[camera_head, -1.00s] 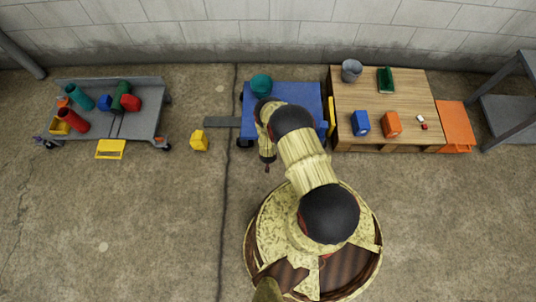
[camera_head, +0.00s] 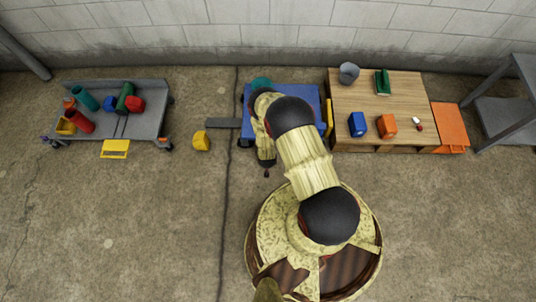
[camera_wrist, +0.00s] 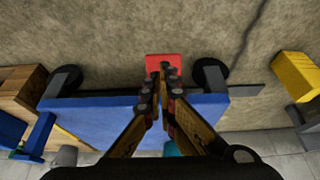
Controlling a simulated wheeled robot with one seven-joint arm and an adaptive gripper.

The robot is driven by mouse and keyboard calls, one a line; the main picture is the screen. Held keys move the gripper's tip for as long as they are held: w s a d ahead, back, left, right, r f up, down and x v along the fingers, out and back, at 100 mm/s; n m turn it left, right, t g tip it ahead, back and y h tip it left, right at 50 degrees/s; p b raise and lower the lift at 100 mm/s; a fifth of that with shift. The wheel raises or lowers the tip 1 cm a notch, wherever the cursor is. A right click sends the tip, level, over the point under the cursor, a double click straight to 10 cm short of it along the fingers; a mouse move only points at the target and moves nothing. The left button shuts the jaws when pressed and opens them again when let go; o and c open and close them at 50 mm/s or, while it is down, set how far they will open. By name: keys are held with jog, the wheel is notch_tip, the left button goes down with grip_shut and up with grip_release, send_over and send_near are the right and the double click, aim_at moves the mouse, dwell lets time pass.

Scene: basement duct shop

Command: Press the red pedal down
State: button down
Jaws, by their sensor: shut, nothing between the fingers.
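The red pedal (camera_wrist: 164,60) shows in the wrist view as a small flat red plate beyond the edge of a blue-topped cart (camera_wrist: 85,118), between two dark wheels. My gripper (camera_wrist: 165,70) is shut and empty, its fingertips together over the pedal's near edge. I cannot tell whether the tips touch the pedal or hover above it. In the head view my gripper (camera_head: 266,171) points down at the front of the blue cart (camera_head: 297,93); my arm covers much of the cart, and the pedal cannot be made out there.
A wooden table (camera_head: 398,100) with a grey bucket and coloured blocks stands right of the cart. A grey cart (camera_head: 147,122) with coloured cylinders stands at the left. A yellow object (camera_head: 201,141) lies on the floor between the carts. The floor in front is open.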

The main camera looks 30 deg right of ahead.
jog(key=shift+s+a+r, duration=0.35)
jog(key=shift+s+r, duration=0.2)
jog(key=shift+r, duration=0.2)
